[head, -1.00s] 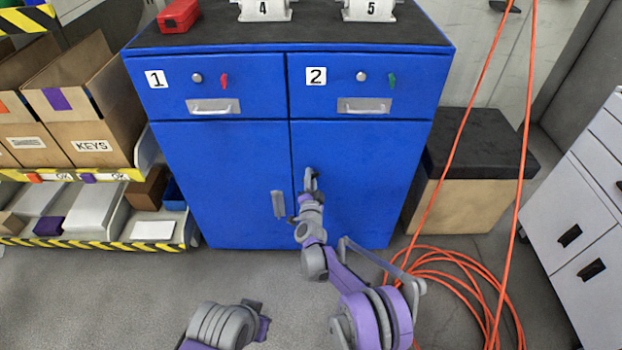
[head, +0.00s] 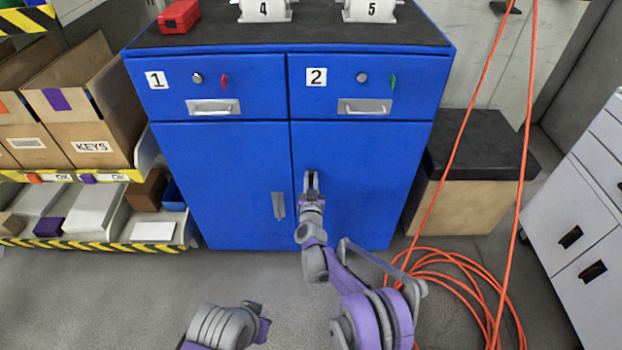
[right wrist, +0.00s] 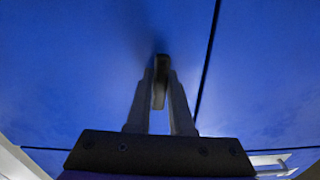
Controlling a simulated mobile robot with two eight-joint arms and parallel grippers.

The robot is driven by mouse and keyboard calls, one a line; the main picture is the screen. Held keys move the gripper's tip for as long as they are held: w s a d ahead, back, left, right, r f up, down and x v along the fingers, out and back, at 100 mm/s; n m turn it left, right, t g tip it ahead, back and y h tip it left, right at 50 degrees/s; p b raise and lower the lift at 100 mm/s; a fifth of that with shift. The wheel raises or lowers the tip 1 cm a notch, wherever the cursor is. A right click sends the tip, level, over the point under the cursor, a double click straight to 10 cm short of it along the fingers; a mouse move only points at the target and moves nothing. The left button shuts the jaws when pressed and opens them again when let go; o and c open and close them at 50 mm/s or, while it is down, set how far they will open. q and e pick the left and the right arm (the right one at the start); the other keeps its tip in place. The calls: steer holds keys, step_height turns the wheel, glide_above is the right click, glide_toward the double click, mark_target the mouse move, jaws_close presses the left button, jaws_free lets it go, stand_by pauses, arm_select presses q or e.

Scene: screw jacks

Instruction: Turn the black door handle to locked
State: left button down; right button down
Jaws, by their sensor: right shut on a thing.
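The blue cabinet (head: 220,165) stands ahead with two lower doors. My right gripper (head: 312,180) is at the right door, close to the gap between the doors. In the right wrist view its two fingers (right wrist: 161,85) are shut on the black door handle (right wrist: 160,77), which lies between them and points along the fingers' length. In the head view the gripper mostly hides this handle. A grey handle (head: 278,205) on the left door is free. Part of my left arm shows at the bottom; its gripper is not in view.
Drawers 1 and 2 have silver pulls (head: 363,106) above the doors. Orange cable (head: 450,270) hangs and lies coiled on the floor at the right. A shelf with cardboard boxes (head: 90,148) stands left, a black-topped box (head: 470,150) right.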

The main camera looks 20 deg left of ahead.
steer(key=shift+n, duration=0.6)
steer(key=c, duration=0.8)
jaws_free()
steer(key=p+v, duration=0.1)
steer(key=v, duration=0.9)
steer(key=shift+s+p, duration=0.4)
steer(key=shift+d, duration=0.1)
